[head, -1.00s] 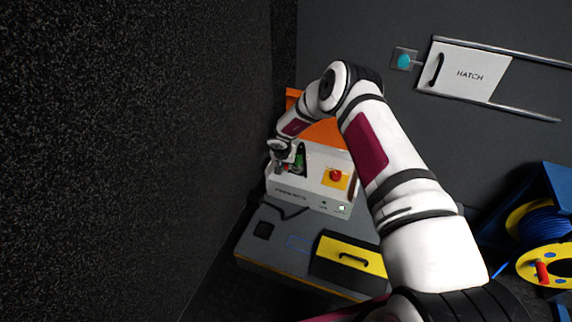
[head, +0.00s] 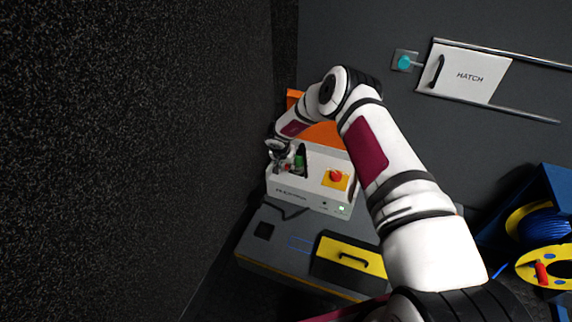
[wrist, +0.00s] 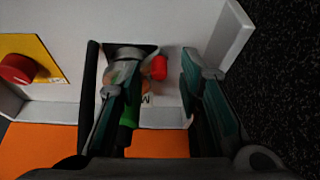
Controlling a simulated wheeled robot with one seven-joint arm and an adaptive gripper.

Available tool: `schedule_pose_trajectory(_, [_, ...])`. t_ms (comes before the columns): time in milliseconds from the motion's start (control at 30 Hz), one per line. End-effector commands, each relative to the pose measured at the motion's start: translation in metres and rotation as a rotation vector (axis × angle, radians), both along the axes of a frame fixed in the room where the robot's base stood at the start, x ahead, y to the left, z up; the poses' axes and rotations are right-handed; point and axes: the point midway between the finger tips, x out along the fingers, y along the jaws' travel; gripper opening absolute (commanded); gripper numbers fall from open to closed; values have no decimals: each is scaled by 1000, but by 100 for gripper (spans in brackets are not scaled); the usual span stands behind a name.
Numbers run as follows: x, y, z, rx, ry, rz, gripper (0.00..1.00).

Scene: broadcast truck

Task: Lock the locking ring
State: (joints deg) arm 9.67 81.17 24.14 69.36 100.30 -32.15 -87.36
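My gripper (wrist: 150,78) is open, with its two fingers apart, over the top of a white box (wrist: 130,18). A round metallic part (wrist: 126,54), which looks like the locking ring, shows just beyond the left fingertip, which partly hides it. A green band (wrist: 126,132) on a dark part shows behind the left finger. A small red piece (wrist: 159,68) lies between the fingers. I cannot tell whether a finger touches the ring. In the head view my gripper (head: 281,164) is small, beside the green-banded part (head: 299,162) on the white box (head: 300,192).
A red button (head: 336,175) on a yellow plate sits on the box, right of the gripper. An orange panel (head: 318,133) stands behind. A dark wall (head: 140,150) rises close on the left.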

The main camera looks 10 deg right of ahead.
Motion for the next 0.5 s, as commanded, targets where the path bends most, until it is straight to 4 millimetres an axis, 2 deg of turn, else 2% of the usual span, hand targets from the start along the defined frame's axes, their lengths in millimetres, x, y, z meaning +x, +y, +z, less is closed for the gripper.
schedule_pose_trajectory(167, [-4, 3, 15, 0, -1, 0, 33])
schedule_pose_trajectory(500, [-26, 16, 77, -1, -2, 1, 33])
